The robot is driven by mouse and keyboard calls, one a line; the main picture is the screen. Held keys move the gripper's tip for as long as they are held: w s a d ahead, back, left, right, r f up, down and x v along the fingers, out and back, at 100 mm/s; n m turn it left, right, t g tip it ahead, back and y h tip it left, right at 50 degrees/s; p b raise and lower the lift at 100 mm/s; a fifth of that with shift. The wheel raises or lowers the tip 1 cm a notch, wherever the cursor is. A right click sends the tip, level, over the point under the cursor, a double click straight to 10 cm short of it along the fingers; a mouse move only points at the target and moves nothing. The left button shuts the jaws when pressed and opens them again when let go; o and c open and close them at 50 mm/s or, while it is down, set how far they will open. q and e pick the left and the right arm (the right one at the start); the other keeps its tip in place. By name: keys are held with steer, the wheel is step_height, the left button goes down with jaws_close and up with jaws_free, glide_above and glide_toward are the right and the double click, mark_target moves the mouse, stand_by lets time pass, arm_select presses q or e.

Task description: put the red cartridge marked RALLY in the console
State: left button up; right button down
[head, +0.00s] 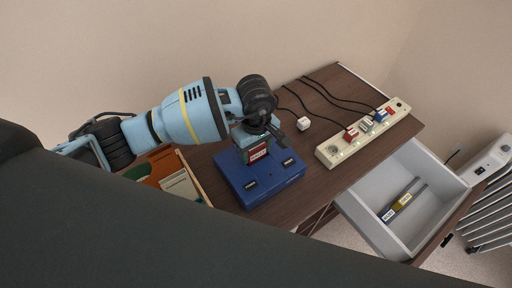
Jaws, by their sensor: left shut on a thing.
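The blue console (260,184) sits on the brown wooden desk. My left gripper (262,138) is above the console, shut on the red cartridge (258,152), which has a pale label too small to read. The cartridge stands about upright over the middle of the console's top. I cannot tell whether its lower end is inside the slot or just above it. My right gripper does not show.
A power strip (340,151) with several coloured plugs lies right of the console, beside a white plug (303,124) with black cables. An open drawer (370,222) holds two narrow items. A wooden box (199,180) with cartridges stands left. A radiator (488,205) is far right.

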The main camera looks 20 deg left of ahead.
arm_select(q)
steer(key=shift+s+f, duration=0.1)
steer(key=shift+f, duration=0.3)
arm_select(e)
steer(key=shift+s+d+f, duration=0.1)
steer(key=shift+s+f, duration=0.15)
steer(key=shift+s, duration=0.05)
arm_select(q)
steer(key=shift+s+f, duration=0.1)
steer(key=shift+f, duration=0.15)
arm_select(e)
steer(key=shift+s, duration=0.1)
arm_select(q)
steer(key=o, duration=1.1)
steer(key=shift+f, duration=0.15)
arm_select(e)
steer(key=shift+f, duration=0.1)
arm_select(q)
steer(key=shift+a, duration=0.1)
steer(key=r, duration=0.9)
steer(key=shift+w+d, duration=0.25)
steer(key=shift+w, duration=0.15)
steer(key=shift+r, duration=0.15)
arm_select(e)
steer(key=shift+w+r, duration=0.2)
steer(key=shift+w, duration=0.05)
